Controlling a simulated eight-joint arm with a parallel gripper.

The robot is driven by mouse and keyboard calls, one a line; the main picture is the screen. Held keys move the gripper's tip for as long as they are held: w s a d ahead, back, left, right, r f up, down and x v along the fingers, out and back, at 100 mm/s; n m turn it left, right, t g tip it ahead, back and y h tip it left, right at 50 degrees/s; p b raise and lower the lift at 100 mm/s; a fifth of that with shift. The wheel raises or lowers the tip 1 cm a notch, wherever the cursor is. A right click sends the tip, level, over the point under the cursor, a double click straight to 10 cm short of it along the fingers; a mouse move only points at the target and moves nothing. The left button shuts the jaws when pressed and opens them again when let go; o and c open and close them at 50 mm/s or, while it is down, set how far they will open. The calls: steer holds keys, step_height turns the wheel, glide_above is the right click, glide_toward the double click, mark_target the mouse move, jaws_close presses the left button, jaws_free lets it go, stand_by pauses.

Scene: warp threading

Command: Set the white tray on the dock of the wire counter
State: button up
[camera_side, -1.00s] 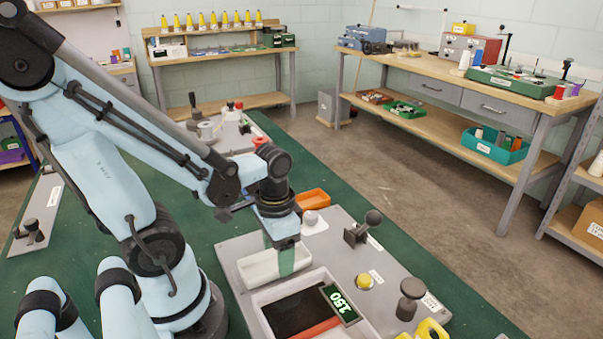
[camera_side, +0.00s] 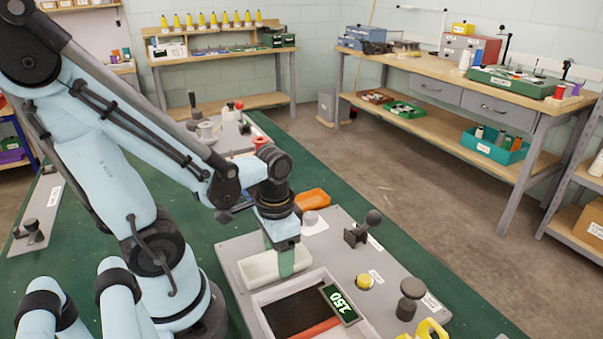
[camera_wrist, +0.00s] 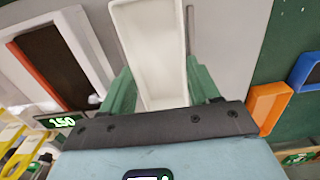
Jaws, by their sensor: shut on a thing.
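The white tray (camera_side: 256,268) is a long, open, empty trough at the near middle of the side view. It also shows in the wrist view (camera_wrist: 152,40), running away from my gripper. My gripper (camera_side: 287,262) points down with its green fingers on the tray's two sides, shut on it; both fingers show in the wrist view (camera_wrist: 160,88). The wire counter (camera_side: 262,301) has a white frame, a dark recess with an orange strip and a display reading 150 (camera_side: 340,303). The tray is right beside its frame, over the grey plate. I cannot tell whether the tray touches the plate.
The grey plate (camera_side: 385,285) carries a yellow button (camera_side: 364,281) and dark knobs (camera_side: 410,297). An orange bin (camera_side: 313,199) lies just behind the plate. A yellow object (camera_side: 430,330) stands at the front right. Green mat (camera_side: 450,300) is bare to the right.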

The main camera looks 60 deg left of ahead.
steer(key=o, duration=1.3)
step_height(320, 180, up, 7)
stand_by(0.6)
steer(key=w+d+r+t, duration=0.1)
steer(key=w+t, duration=0.1)
steer(key=w, duration=0.1)
steer(key=w+d+r+t, duration=0.1)
steer(key=w+t, duration=0.1)
steer(key=w, duration=0.1)
steer(key=w+d+r+t, duration=0.1)
steer(key=w+r+t, duration=0.1)
steer(key=w+t, duration=0.1)
steer(key=shift+d, duration=0.25)
